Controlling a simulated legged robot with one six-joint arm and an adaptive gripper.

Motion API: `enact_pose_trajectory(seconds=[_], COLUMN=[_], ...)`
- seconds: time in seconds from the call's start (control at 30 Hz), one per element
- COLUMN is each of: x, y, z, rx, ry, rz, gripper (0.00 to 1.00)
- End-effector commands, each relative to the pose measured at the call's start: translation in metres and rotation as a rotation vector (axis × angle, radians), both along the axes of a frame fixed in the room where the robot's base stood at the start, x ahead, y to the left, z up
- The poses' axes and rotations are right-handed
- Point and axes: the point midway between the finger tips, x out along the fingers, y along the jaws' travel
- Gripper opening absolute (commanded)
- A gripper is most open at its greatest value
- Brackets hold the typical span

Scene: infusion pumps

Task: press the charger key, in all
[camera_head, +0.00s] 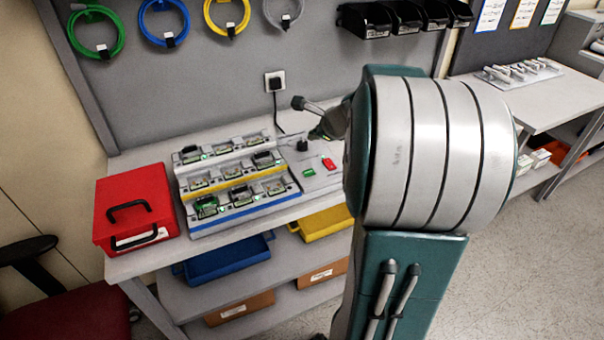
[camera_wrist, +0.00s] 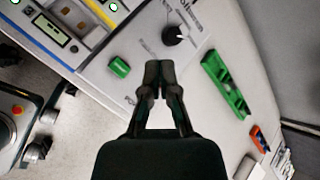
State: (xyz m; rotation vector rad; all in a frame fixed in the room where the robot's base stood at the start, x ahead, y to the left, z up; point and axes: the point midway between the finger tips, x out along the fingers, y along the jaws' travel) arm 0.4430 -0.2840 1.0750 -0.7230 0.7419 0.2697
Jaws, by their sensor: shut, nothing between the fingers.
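The charger is a stepped rack with white, yellow and blue-edged rows (camera_head: 247,211) holding several small units with displays. On its right is a panel with a green key (camera_head: 308,172), a red key (camera_head: 328,163) and a black knob (camera_head: 302,145). In the wrist view the green key (camera_wrist: 119,67) lies left of my fingertips and the black knob (camera_wrist: 177,35) lies beyond them. The red key does not show there. My gripper (camera_wrist: 159,66) is shut and empty over the panel. In the head view my gripper (camera_head: 317,134) is small, near the knob, partly hidden by my arm.
A red case (camera_head: 135,209) stands left of the charger. A socket with a black plug (camera_head: 275,82) is on the back wall. A green holder (camera_wrist: 227,85) and an orange-blue item (camera_wrist: 259,139) lie right of the panel in the wrist view. My arm hides the bench's right part.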

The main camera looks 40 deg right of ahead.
Motion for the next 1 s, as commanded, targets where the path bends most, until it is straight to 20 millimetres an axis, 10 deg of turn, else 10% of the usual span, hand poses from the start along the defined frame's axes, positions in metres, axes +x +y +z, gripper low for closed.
enact_pose_trajectory(seconds=[1.0], x=[0.0], y=[0.013], z=[-0.084], rx=[-0.012], ry=[0.002], rz=[0.005], gripper=[0.0])
